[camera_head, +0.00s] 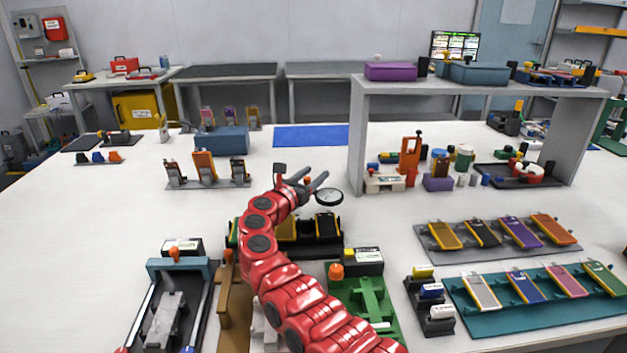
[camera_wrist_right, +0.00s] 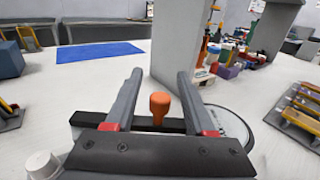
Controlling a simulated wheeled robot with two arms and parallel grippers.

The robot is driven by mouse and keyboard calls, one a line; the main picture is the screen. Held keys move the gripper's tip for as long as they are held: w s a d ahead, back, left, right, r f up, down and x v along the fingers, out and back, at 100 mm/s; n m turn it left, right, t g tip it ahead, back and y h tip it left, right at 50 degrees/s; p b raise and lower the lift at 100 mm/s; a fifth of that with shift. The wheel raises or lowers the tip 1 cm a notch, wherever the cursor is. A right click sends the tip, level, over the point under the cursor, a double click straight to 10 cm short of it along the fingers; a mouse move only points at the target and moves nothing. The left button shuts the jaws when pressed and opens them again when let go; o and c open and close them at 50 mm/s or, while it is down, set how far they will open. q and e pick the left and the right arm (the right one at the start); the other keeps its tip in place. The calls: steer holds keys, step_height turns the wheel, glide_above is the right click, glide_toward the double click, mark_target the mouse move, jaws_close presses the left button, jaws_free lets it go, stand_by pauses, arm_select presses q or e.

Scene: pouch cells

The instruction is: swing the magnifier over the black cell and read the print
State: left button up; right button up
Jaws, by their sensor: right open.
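The magnifier (camera_head: 329,197) is a round lens in a dark rim, just right of my right gripper (camera_head: 314,180) in the head view. Its lens (camera_wrist_right: 234,126) also shows at the right in the right wrist view. My right gripper is open; its fingers stand on either side of an orange knob (camera_wrist_right: 160,106), with a gap on both sides. A dark cell-like piece (camera_head: 327,226) lies in a holder below the lens; I cannot tell whether it is a cell. A black and yellow cell (camera_head: 482,234) lies on the grey rack at right. No print is readable.
A grey shelf (camera_head: 357,140) stands behind and right of the gripper. A teal rack (camera_head: 530,312) of coloured cells is at front right. A green fixture (camera_head: 375,300) and a wooden stand (camera_head: 233,310) flank my right arm.

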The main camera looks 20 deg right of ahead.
steer(key=s+a+r+p, duration=0.2)
steer(key=s+p, duration=0.1)
steer(key=s, duration=0.4)
steer(key=s+a+r+p, duration=0.2)
steer(key=s+p, duration=0.2)
steer(key=s, duration=0.4)
steer(key=shift+s+r, duration=0.25)
steer(key=shift+r, duration=0.15)
steer(key=shift+a, duration=0.1)
